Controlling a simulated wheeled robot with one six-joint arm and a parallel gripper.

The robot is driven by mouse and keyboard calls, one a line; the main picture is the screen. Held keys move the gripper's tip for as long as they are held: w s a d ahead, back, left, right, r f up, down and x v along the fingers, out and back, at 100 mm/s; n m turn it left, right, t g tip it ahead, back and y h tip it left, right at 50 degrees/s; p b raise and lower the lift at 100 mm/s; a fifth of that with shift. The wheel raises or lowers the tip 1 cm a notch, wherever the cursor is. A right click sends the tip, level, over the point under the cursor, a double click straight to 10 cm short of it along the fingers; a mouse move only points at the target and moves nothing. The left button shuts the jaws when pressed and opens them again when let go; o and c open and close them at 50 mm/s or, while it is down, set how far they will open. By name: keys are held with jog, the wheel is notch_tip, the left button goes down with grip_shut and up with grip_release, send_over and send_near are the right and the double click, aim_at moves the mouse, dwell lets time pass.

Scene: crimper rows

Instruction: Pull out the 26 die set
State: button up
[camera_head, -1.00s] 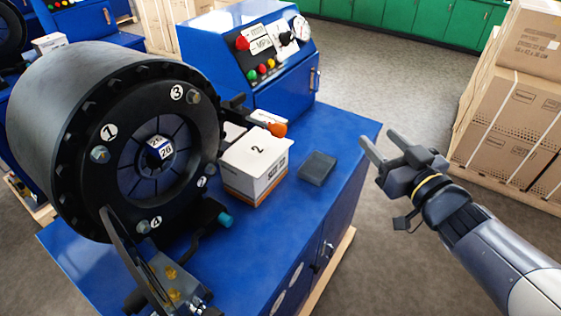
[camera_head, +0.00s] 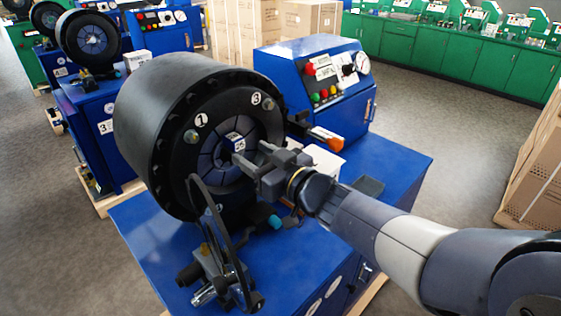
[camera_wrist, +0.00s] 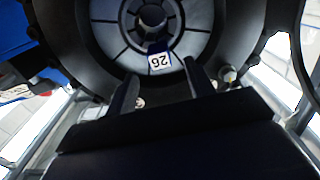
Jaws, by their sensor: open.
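The 26 die set (camera_head: 237,143) sits in the centre of the round black crimper head (camera_head: 165,125), with a small blue and white label facing out. In the wrist view the label (camera_wrist: 159,61) reads 26 upside down, on the lower part of the grey segmented ring. My gripper (camera_head: 250,153) is open, its fingertips pointing at the crimper face just right of and below the label.
The crimper stands on a blue bench (camera_head: 400,155) with a control panel box (camera_head: 310,75) behind. A bent black hose and metal fitting (camera_head: 215,265) stand at the front. A white box (camera_head: 322,158) is partly hidden behind my gripper. Cartons (camera_head: 530,165) stand at the right.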

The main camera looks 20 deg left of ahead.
aim_at(240, 143)
jog(key=shift+x, duration=3.05)
jog(key=shift+c, duration=0.3)
grip_shut()
jog(key=shift+r, duration=0.25)
jog(key=p+v, duration=0.1)
jog(key=v, duration=0.8)
jog(key=shift+d, duration=0.2)
